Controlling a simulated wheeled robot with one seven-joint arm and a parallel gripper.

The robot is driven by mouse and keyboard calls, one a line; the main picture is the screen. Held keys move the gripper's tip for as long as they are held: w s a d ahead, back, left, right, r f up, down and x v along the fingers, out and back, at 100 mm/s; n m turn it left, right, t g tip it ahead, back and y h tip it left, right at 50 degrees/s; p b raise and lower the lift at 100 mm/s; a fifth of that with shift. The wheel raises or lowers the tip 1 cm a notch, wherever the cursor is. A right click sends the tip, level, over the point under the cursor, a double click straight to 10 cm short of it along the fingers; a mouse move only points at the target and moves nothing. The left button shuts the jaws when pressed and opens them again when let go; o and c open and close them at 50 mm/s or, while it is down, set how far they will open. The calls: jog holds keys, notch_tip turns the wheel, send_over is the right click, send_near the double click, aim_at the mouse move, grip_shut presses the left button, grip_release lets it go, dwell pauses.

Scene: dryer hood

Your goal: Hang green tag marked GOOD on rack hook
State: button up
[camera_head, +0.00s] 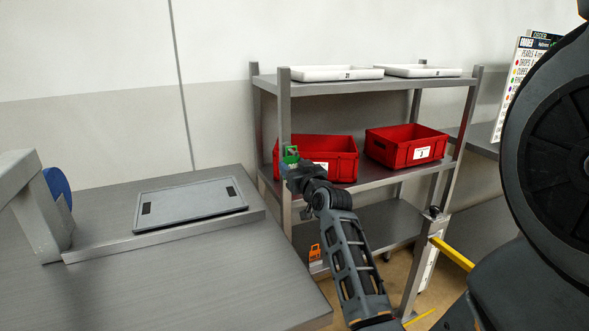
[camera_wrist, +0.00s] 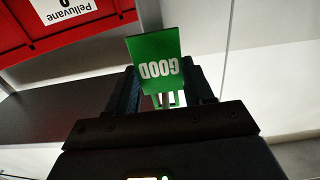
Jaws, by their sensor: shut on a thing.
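The green tag (camera_head: 291,151) is held up in front of the rack's near left post in the head view. In the wrist view the green tag (camera_wrist: 153,50) reads GOOD, upside down in the picture. My gripper (camera_head: 289,166) is shut on the tag's lower end; in the wrist view the two dark fingers of my gripper (camera_wrist: 163,92) stand either side of it. The metal rack (camera_head: 284,110) is right behind the tag. I cannot make out the hook, and I cannot tell whether the tag touches the post.
Red bins (camera_head: 330,147) (camera_head: 405,145) stand on the middle shelf, white trays (camera_head: 337,73) (camera_head: 420,71) on top. An orange tag (camera_head: 315,254) is low near the left post. A bench (camera_head: 200,280) with a grey panel (camera_head: 190,204) is at left.

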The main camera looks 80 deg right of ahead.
dwell(0.4)
jog(key=o, duration=1.1)
jog(key=shift+a, duration=0.1)
